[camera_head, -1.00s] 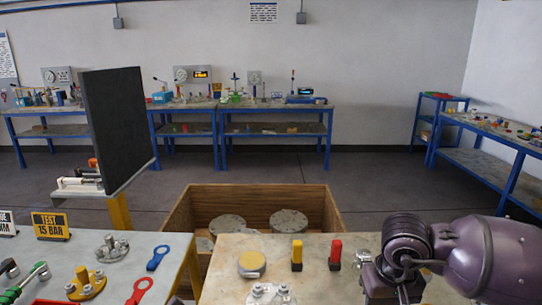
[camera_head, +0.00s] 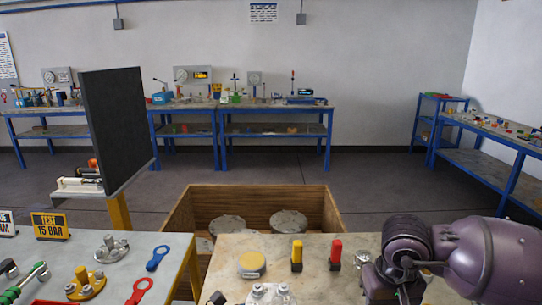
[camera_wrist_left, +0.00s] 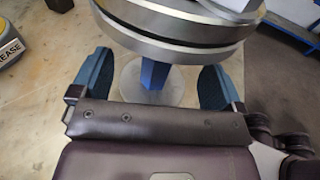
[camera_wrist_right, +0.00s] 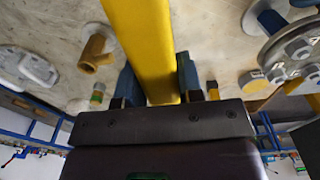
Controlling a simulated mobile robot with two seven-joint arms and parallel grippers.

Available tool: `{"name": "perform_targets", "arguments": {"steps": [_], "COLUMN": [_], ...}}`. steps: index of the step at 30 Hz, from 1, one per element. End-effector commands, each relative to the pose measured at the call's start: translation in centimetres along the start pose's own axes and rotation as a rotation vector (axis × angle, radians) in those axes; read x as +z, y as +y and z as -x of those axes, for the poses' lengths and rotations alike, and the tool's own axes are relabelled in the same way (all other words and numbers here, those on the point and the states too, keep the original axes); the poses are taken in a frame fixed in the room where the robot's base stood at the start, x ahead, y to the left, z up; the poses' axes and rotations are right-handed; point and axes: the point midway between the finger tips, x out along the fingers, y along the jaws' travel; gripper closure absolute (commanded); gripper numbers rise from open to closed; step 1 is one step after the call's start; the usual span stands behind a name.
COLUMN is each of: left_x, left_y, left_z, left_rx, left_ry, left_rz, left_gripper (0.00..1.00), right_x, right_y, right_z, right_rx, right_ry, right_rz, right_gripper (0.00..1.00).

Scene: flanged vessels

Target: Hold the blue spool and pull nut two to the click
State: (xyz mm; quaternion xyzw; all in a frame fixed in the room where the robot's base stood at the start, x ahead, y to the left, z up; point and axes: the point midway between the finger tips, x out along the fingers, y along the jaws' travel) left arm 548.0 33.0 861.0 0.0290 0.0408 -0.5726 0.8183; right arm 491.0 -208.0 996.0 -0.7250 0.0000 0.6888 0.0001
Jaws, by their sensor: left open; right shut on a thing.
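In the left wrist view the blue spool (camera_wrist_left: 153,73) stands upright under a thick grey flange (camera_wrist_left: 175,38), on a round grey base. My left gripper (camera_wrist_left: 153,82) is open, with one blue finger on each side of the spool and visible gaps between. In the right wrist view my right gripper (camera_wrist_right: 160,82) is shut on a yellow bar (camera_wrist_right: 143,45). A bolted grey flange (camera_wrist_right: 296,48) shows at the right there, with a blue part (camera_wrist_right: 265,17) beside it. In the head view a bolted flange top (camera_head: 270,295) shows at the bottom edge. I cannot tell which nut is two.
On the bench (camera_head: 315,280) stand a yellow-topped tin (camera_head: 251,264), a yellow block (camera_head: 297,256) and a red-and-black block (camera_head: 336,255). A wooden crate (camera_head: 180,222) with grey discs is behind. A side table (camera_head: 130,262) at left carries wrenches and fittings; a dark panel (camera_head: 118,130) stands beyond.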

Motion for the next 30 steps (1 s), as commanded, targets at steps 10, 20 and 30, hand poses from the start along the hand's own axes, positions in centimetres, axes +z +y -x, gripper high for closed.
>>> {"name": "perform_targets", "arguments": {"steps": [10,20,30], "left_x": [0.0,0.0,0.0], "left_y": [0.0,0.0,0.0], "left_z": [-2.2,-2.4,-2.4], "left_rx": [0.0,0.0,0.0], "left_ry": [0.0,0.0,0.0], "left_rz": [0.0,0.0,0.0], "left_gripper": [0.06,0.06,0.57], "right_x": [0.0,0.0,0.0], "right_y": [0.0,0.0,0.0], "right_z": [-0.9,-0.9,-0.9], "right_rx": [-0.001,-0.001,-0.001], "right_ry": [-0.008,-0.007,-0.008], "right_rz": [0.0,0.0,0.0], "right_gripper": [0.94,0.94,0.94]}}
